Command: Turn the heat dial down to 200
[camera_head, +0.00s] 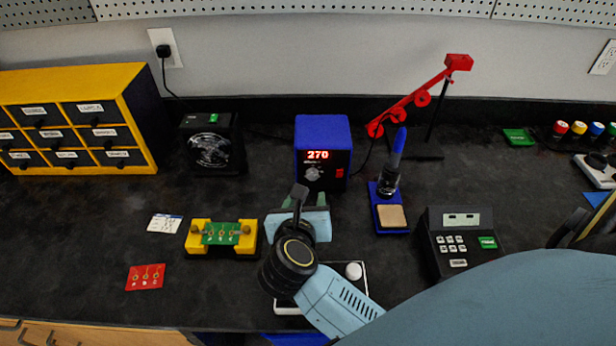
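The soldering station is a blue box (323,133) with a black front at the back middle of the bench. Its red display reads 270. The heat dial (313,173) is a small round knob low on its front, left of a red switch. My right arm comes in from the lower right, and its gripper (299,194) is just in front of the station, below the dial. I see no clear contact with the dial. The fingers are seen from behind and partly hidden by the wrist, so their opening is unclear. My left gripper is out of view.
A blue soldering iron (396,160) stands in its holder to the right. A black fan (212,145) is left of the station. A yellow board holder (194,241) with a green board is nearer me. A meter (459,239) stands right.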

